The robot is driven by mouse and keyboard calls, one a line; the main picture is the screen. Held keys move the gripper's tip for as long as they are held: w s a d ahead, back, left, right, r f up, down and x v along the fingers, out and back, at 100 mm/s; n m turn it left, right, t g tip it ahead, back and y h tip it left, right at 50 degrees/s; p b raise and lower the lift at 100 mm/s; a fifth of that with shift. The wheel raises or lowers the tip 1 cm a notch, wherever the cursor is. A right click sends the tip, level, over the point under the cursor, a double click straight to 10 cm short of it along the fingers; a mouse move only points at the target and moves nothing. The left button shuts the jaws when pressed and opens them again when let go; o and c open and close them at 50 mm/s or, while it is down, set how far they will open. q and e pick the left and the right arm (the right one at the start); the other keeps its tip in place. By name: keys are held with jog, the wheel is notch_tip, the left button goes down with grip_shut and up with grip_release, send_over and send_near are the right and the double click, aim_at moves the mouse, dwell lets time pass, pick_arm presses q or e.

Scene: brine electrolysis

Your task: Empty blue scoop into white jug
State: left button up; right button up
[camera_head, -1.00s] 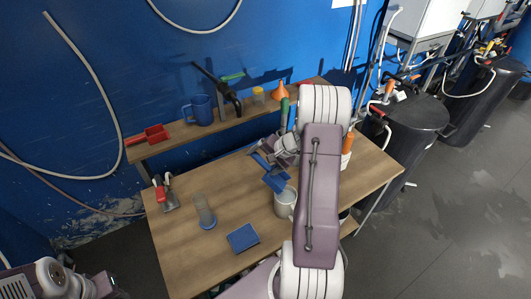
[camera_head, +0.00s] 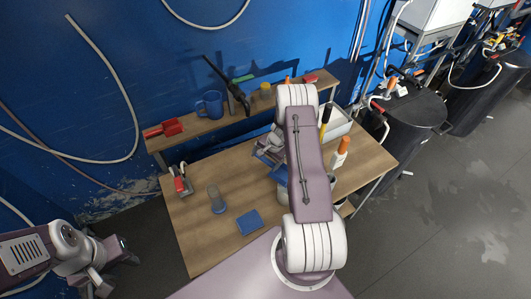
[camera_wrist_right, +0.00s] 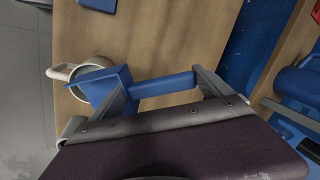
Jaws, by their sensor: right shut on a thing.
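My right gripper (camera_wrist_right: 162,88) is shut on the handle of the blue scoop (camera_wrist_right: 102,88). In the right wrist view the scoop's head overlaps part of the white jug's mouth (camera_wrist_right: 76,72); I cannot tell its height above it or whether anything is in it. In the head view the scoop (camera_head: 279,174) shows beside my right arm, and the jug (camera_head: 284,194) is mostly hidden behind that arm. My left gripper (camera_head: 112,270) is at the lower left, away from the table and empty as far as I see; its jaws are unclear.
On the table (camera_head: 205,255) are a blue pad (camera_head: 250,222), a clear cylinder on a blue base (camera_head: 216,200) and a red-handled tool (camera_head: 180,180). The back shelf holds a red scoop (camera_head: 164,128) and a blue mug (camera_head: 210,104). The front left of the table is clear.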

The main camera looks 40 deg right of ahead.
pick_arm(q)
notch_tip(320, 180, up, 6)
jog(key=p, duration=0.5)
pick_arm(e)
jog(key=shift+w+r+g, duration=0.1)
jog(key=shift+w+g, duration=0.05)
jog(key=shift+g, duration=0.35)
jog(key=shift+w+a+f+h+b, duration=0.2)
jog(key=shift+f+h+b, duration=0.1)
jog(key=shift+f+b, duration=0.25)
jog(key=shift+f+g, duration=0.25)
jog(key=shift+g, duration=0.25)
jog(key=shift+f+b, duration=0.4)
jog(key=shift+b, duration=0.4)
jog(key=shift+w+g+h+b, duration=0.15)
jog(key=shift+g+h+b, duration=0.25)
jog(key=shift+g+b, duration=0.15)
pick_arm(q)
notch_tip(320, 180, down, 4)
jog(key=shift+f, duration=0.1)
pick_arm(e)
jog(key=shift+r, duration=0.2)
